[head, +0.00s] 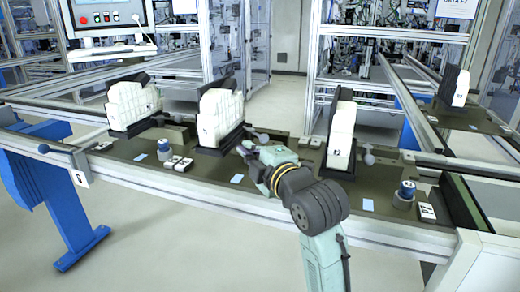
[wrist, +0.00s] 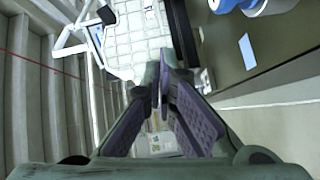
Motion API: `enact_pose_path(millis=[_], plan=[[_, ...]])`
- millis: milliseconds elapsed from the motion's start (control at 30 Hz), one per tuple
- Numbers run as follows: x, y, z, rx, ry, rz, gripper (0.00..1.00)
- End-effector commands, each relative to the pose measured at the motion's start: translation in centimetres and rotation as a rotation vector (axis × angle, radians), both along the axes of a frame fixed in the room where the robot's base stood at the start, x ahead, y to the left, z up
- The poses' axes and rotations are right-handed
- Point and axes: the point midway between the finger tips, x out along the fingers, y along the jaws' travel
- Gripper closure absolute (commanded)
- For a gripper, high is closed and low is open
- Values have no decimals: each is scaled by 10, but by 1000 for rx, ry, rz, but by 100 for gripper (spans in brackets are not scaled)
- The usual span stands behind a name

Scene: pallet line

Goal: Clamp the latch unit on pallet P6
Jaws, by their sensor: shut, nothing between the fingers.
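Several white ribbed units stand upright in black holders on dark pallets along the line in the head view: one at left (head: 132,101), one in the middle (head: 219,117) and one at right (head: 341,138). I cannot read which pallet is P6. My gripper (head: 243,151) is at the front right of the middle unit's black holder (head: 204,149). In the wrist view, my gripper (wrist: 162,84) has its purple-padded fingers shut, with nothing between them. A grey ball-ended lever (head: 262,138) stands just behind my gripper. Whether the fingers touch anything is unclear.
More ball-ended levers, such as one beside the right unit (head: 370,158), stick up from the pallets. Blue-topped cylinders (head: 407,188) stand along the front. Another unit (head: 461,88) stands on the far-right line. The conveyor's front rail (head: 200,198) runs below my arm.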

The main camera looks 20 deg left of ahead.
Motion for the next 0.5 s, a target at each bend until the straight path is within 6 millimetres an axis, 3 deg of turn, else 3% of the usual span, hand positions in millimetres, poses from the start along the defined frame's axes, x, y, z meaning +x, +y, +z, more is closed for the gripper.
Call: enact_pose_path(millis=[167,300,500], plan=[[27,28,1,-1,3,1,100],[46,16,-4,1,3,-5,100],[59,8,-9,0,2,-2,100]])
